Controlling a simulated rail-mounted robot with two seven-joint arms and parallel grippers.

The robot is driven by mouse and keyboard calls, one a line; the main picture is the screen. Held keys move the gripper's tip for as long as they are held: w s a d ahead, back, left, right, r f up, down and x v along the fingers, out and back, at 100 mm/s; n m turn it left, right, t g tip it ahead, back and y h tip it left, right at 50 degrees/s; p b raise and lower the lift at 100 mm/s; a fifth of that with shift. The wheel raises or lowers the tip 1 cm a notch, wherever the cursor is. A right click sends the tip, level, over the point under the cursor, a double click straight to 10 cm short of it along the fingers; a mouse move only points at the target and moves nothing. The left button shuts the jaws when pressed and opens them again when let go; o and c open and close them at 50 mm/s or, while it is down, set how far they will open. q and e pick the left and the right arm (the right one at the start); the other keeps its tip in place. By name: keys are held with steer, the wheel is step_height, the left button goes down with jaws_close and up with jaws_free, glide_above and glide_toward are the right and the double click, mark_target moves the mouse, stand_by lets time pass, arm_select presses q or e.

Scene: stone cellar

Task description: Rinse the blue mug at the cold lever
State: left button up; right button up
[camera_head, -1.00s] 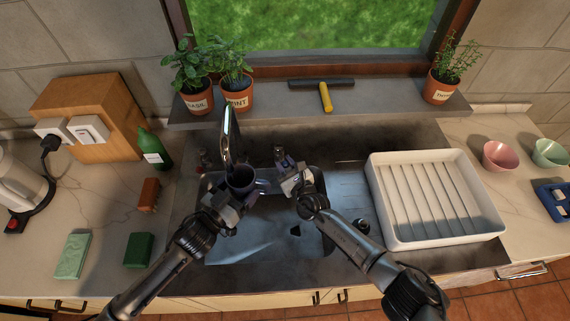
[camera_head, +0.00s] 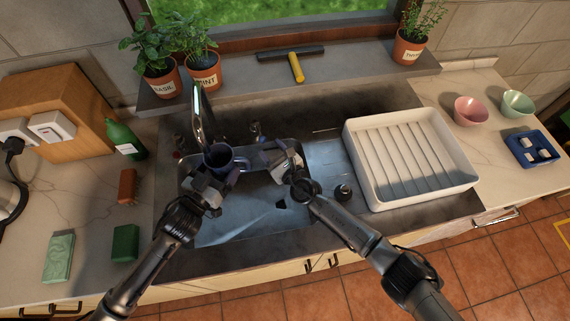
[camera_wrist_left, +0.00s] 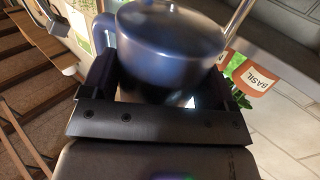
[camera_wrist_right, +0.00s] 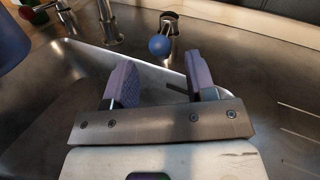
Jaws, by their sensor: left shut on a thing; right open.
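The blue mug (camera_head: 219,156) is upright below the spout of the tap (camera_head: 200,118), opening up, handle to the right. My left gripper (camera_head: 213,178) is shut on the mug; the left wrist view shows the mug (camera_wrist_left: 170,45) between its fingers. No water stream is visible. The cold lever (camera_head: 256,130) stands right of the tap; in the right wrist view its round blue knob (camera_wrist_right: 160,45) lies ahead of the fingers. My right gripper (camera_head: 268,157) is open and empty, short of the knob and apart from it (camera_wrist_right: 160,82).
The sink basin (camera_head: 240,220) lies below both grippers. A white drying rack (camera_head: 362,190) stands right of it. Potted herbs (camera_head: 204,72) line the sill.

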steer(key=v, duration=0.7)
stand_by(1.0)
steer(key=m+t+h, duration=0.3)
steer(key=m+h, duration=0.3)
steer(key=m, duration=0.3)
glide_toward(263, 139)
steer(key=shift+h, duration=0.3)
steer(key=w, duration=0.3)
steer(key=w+a, duration=0.1)
steer(key=w, duration=0.3)
steer(key=w+a, duration=0.1)
steer(key=w, duration=0.2)
steer(key=shift+w+a+f, duration=0.2)
steer(key=shift+f, duration=0.1)
steer(key=shift+c, duration=0.5)
jaws_close()
